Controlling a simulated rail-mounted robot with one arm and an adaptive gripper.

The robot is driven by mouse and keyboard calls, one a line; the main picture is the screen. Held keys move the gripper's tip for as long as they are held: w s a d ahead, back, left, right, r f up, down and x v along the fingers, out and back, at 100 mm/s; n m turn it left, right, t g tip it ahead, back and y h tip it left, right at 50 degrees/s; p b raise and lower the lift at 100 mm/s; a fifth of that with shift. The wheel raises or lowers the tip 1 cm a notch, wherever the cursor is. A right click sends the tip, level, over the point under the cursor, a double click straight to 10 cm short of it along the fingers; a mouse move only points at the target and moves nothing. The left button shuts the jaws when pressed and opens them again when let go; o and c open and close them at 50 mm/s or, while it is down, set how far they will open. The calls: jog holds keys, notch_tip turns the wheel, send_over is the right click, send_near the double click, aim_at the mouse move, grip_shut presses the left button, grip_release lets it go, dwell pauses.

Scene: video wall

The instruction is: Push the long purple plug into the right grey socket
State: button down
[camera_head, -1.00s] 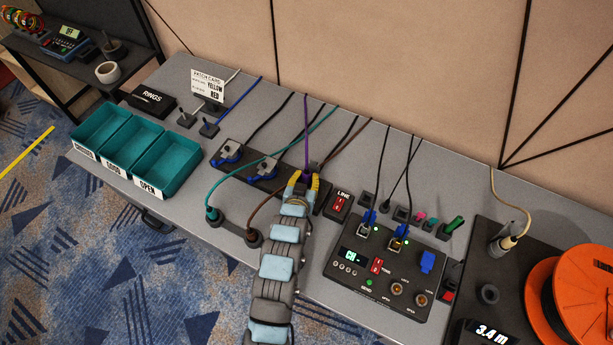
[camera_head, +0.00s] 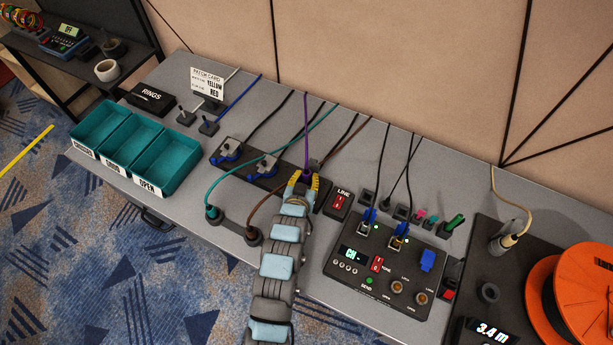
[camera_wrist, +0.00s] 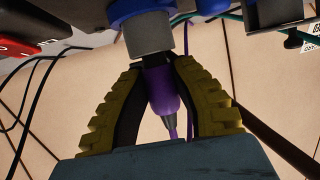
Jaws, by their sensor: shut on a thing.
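The purple plug (camera_wrist: 162,90) is between the two yellow-ridged fingers of my gripper (camera_wrist: 160,70) in the wrist view. My gripper is shut on it. A thin purple cable trails from its near end. Its far end meets a grey round piece (camera_wrist: 150,36) with a blue collar; I cannot tell how deep it sits. In the head view my gripper (camera_head: 305,180) is over the right end of the dark socket strip (camera_head: 264,183), and hides most of the plug and the socket there.
The LINE switch box (camera_head: 338,203) is close to my gripper's right. A teal cable (camera_head: 245,170) and a brown cable cross the bench nearby. A black control panel (camera_head: 385,262) stands further right.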

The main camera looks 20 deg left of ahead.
jog(key=shift+f, duration=0.35)
dwell(0.3)
jog(key=c, duration=0.9)
grip_release()
jog(key=v, duration=1.2)
jog(key=shift+r, duration=0.1)
